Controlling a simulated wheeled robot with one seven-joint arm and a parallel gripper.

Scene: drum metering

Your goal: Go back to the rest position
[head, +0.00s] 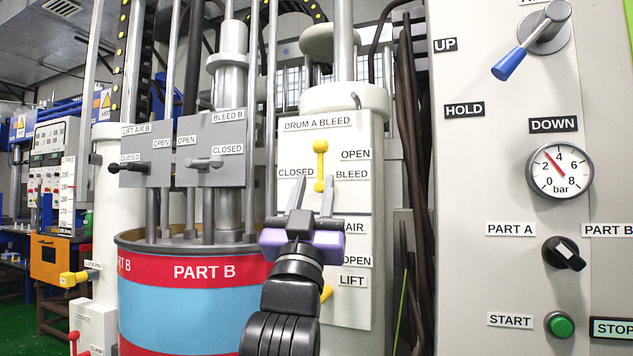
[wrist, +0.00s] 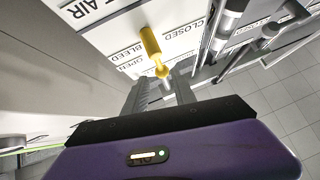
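My gripper (head: 312,200) is raised in front of the white DRUM A BLEED panel (head: 305,140), its two grey fingers pointing up and spread apart with nothing between them. The yellow bleed handle (head: 320,160) stands upright on that panel, just above and beyond the fingertips. In the wrist view the yellow handle (wrist: 151,45) has its lower knob close to the fingertips (wrist: 160,85). I cannot tell whether a fingertip touches it. Part of the lower panel, around the AIR and LIFT labels, is hidden behind my gripper and arm.
The red and blue PART B drum (head: 200,300) stands left of my arm. Grey LIFT AIR B and BLEED B boxes (head: 215,145) are above it. On the right is a control cabinet (head: 470,180) with a blue-handled lever (head: 515,60), gauge (head: 560,172), black selector (head: 563,253) and green button (head: 561,324).

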